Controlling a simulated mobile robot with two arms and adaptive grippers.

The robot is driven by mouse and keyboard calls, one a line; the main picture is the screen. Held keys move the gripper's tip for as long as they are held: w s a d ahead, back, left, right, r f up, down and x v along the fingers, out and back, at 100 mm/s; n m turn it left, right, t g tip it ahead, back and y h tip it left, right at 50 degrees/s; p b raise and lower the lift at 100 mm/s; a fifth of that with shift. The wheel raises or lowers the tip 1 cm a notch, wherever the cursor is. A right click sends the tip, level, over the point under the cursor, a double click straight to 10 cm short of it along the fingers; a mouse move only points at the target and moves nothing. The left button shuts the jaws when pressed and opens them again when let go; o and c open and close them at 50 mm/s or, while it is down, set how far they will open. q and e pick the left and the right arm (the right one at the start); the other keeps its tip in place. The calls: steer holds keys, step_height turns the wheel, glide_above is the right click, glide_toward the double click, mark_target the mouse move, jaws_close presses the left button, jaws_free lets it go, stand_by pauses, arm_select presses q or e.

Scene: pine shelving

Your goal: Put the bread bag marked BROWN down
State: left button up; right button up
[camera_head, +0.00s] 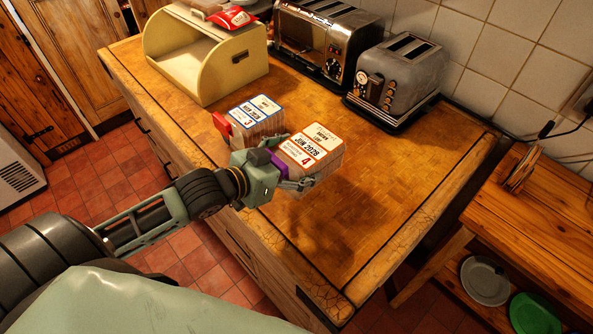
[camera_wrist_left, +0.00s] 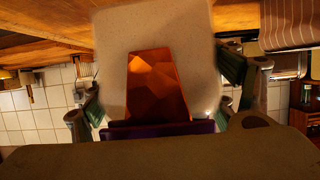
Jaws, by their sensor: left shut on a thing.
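My left gripper (camera_head: 292,162) is shut on a bread bag (camera_head: 318,145) with a cream and red label bearing a 4; I cannot read its name surely. A purple clip (camera_head: 278,166) closes the bag's near end. The bag is over the worktop (camera_head: 385,190); I cannot tell whether its underside touches. In the left wrist view the pale bag (camera_wrist_left: 115,45) fills the space between the fingers, with the purple clip (camera_wrist_left: 160,129) below. A second bread bag (camera_head: 262,112), with a blue and white label and a red clip (camera_head: 222,126), is just behind and left. My right gripper is not in view.
A cream bread bin (camera_head: 225,75) stands open at the back left, with a red packet (camera_head: 232,18) on top. The worktop's right and front parts are clear.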

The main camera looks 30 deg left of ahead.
arm_select(q)
steer(key=shift+w+a+f, duration=0.25)
steer(key=shift+w, duration=0.2)
steer(key=shift+w+a+f, duration=0.2)
steer(key=shift+w+f, duration=0.05)
steer(key=shift+w, duration=0.2)
steer(key=shift+w+a+f, duration=0.1)
steer(key=shift+f, duration=0.15)
steer(key=shift+f+p, duration=0.35)
steer(key=shift+f, duration=1.55)
steer(key=o, duration=1.5)
steer(key=shift+s, duration=0.2)
steer(key=v, duration=1.1)
steer(key=shift+s+r, duration=0.15)
steer(key=shift+s, duration=0.2)
steer(key=shift+a, duration=0.1)
